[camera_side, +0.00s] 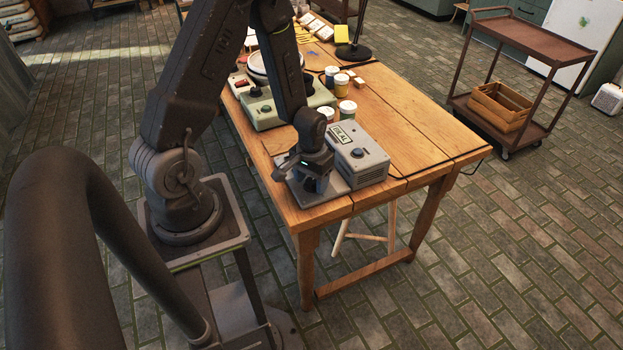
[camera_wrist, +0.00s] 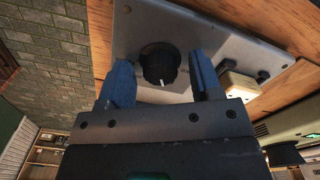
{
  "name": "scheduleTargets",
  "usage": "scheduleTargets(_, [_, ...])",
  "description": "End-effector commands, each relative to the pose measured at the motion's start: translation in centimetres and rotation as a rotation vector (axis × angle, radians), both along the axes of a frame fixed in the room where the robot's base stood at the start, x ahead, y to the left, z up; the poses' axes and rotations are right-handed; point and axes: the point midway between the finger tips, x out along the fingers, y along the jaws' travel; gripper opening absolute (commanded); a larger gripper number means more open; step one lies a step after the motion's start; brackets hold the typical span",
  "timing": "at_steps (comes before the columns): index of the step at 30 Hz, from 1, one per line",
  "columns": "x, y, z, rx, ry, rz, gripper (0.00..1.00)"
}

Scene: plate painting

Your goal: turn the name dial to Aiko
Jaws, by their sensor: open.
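The name dial (camera_wrist: 159,64) is a round black knob with a pale pointer mark, on a grey metal plate (camera_wrist: 200,30) in the wrist view. The names around it are not readable. My gripper (camera_wrist: 160,80) is open, with one blue finger on each side of the dial and a gap to each. In the side view my gripper (camera_side: 314,183) is low over the grey plate (camera_side: 335,183) at the table's near corner and hides the dial. A grey box (camera_side: 359,156) with a small screen (camera_side: 342,133) stands at the plate's back; its screen text looks like "DILAL" but is small.
A pale green machine with a round plate (camera_side: 262,65) stands farther back on the wooden table (camera_side: 410,120). Several paint jars (camera_side: 347,109) stand close behind the grey box. The table's right side is clear.

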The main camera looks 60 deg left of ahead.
Motion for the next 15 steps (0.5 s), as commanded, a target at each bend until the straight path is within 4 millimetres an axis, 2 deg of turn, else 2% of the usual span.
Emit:
scheduleTargets(8, [0.04,0.02,-0.15,0.001,-0.002,0.000,0.59])
scheduleTargets(15, [0.03,0.01,-0.13,0.000,-0.001,0.000,0.38])
